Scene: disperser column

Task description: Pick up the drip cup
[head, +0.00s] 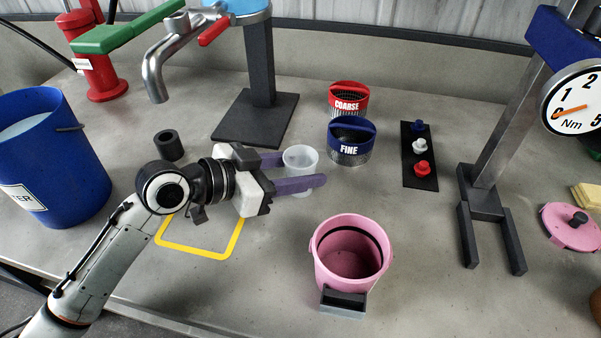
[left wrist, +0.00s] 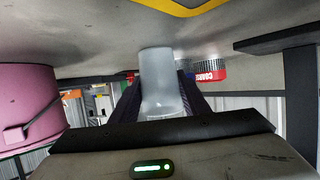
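The drip cup (head: 300,157) is a small translucent white cup, upright, in the middle of the head view. My left gripper (head: 298,172) reaches it from the left, with one purple finger on its far side and one on its near side. The near finger hides part of the cup's wall. In the left wrist view the cup (left wrist: 160,85) fills the space between the fingers, with no clear gap at either side, so they look shut on it. I cannot tell whether its base touches the table. My right gripper is not in view.
A pink bucket (head: 334,270) stands in front of the cup. Blue FINE (head: 350,150) and red COARSE (head: 346,110) sieves stand behind it to the right. A dark stand base (head: 255,118) is behind. A black ring (head: 169,145) and blue bucket (head: 65,165) are left; yellow marking (head: 200,252) lies nearby.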

